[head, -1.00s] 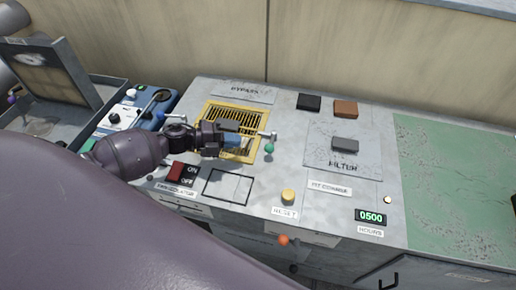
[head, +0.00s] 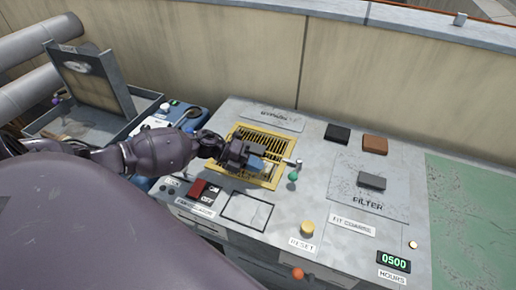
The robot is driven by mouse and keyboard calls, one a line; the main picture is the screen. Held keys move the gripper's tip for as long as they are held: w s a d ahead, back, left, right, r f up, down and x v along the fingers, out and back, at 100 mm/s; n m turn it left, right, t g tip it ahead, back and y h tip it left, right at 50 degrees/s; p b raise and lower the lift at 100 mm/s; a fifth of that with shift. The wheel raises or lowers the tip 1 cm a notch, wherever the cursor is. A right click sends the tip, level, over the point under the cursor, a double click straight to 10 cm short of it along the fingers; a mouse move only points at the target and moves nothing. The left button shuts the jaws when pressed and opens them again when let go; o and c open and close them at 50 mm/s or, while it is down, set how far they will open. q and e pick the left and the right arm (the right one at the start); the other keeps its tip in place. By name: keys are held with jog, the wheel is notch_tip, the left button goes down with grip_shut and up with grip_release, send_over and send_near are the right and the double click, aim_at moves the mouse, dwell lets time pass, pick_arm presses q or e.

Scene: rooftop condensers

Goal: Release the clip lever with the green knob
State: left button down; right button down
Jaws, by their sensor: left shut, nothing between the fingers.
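The green knob (head: 293,176) hangs at the end of a small metal clip lever (head: 292,162) at the right edge of the yellow-framed vent (head: 240,179). The lever looks unmoved, standing at the frame's right side. My left gripper (head: 262,164) is over the vent, to the left of the green knob and apart from it. It is shut and empty. A blue patch shows in the vent under the gripper, partly hidden. My right gripper is not in view.
A red ON/OFF switch (head: 198,188) and a yellow RESET button (head: 307,229) are near the front. Black (head: 337,133), brown (head: 375,145) and grey (head: 372,181) blocks sit to the right. An orange knob (head: 297,273) shows below the front edge.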

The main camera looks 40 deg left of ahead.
aim_at(279, 181)
pick_arm(q)
jog(key=x, duration=0.7)
jog(key=shift+w+d+f, duration=0.1)
jog(key=shift+w+d, duration=0.1)
jog(key=shift+d, duration=0.05)
